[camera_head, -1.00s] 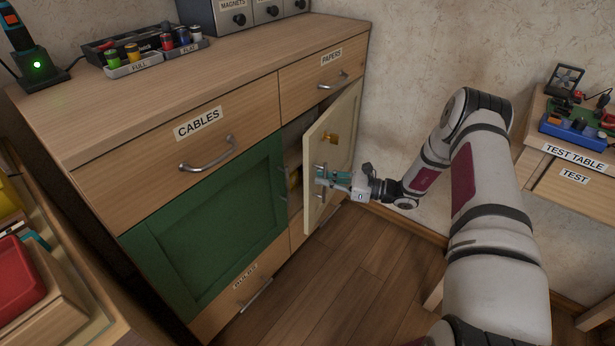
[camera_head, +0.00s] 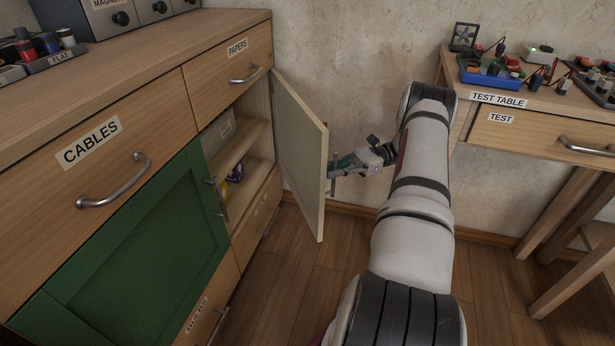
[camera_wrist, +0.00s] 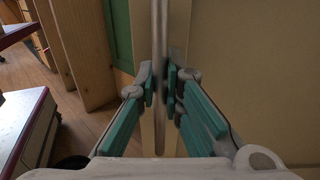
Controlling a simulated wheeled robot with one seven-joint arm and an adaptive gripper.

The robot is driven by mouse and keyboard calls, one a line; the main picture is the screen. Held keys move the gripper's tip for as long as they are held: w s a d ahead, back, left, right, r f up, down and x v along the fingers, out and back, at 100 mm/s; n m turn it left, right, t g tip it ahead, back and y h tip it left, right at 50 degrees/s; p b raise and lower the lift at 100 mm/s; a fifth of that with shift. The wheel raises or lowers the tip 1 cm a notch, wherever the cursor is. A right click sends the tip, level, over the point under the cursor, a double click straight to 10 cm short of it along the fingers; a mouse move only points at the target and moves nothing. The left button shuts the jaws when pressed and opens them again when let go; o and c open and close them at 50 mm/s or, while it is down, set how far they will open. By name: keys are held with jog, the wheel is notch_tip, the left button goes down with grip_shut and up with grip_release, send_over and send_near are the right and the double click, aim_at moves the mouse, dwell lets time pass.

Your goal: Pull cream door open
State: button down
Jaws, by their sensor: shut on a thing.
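The cream door (camera_head: 302,155) of the wooden cabinet stands wide open, swung out to the right from its hinge side. Its inner face shows in the head view. It fills the right of the wrist view (camera_wrist: 245,80). My gripper (camera_head: 336,172) is at the door's free edge, on its outer side. In the wrist view my gripper (camera_wrist: 161,86) has its teal-padded fingers closed on the upright metal door handle (camera_wrist: 160,40), one finger on each side. In the head view the handle is mostly hidden by the door and fingers.
The open compartment shows a shelf (camera_head: 240,145) with a grey box (camera_head: 216,132) and a purple item (camera_head: 236,172). The green door (camera_head: 135,245) beside it is shut. The test table (camera_head: 540,125) stands at right. Floor (camera_head: 300,270) before the open door is clear.

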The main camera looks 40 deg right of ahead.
jog(key=shift+s+d+g, duration=0.15)
jog(key=shift+d+g, duration=0.15)
jog(key=shift+d, duration=0.05)
jog(key=c, duration=1.7)
grip_release()
